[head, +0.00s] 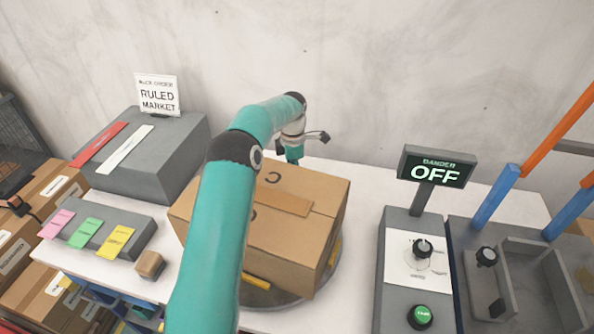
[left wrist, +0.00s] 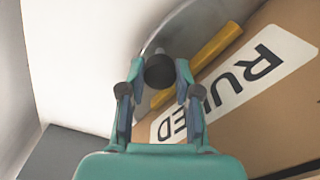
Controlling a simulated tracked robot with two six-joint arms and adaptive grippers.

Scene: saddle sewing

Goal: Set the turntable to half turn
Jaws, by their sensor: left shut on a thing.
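A cardboard box (head: 290,233) sits on the round grey turntable (head: 262,297), whose rim shows at the box's front. Yellow bars (head: 257,282) lie along the box's foot. My left gripper (left wrist: 158,92) is shut on a dark round knob (left wrist: 160,70) at the turntable's rim. In the head view the left gripper is behind the box and its fingertips are hidden. In the left wrist view, the box side (left wrist: 283,108) beside the gripper carries a white label reading "RULED". My right gripper is in neither view.
A "RULED MARKET" card (head: 157,94) stands on a grey block (head: 165,150) at left. Coloured tags (head: 87,231) and a wooden block (head: 150,264) lie left of the box. At right stand a control panel (head: 395,305) with a green button and an "OFF" sign (head: 436,170).

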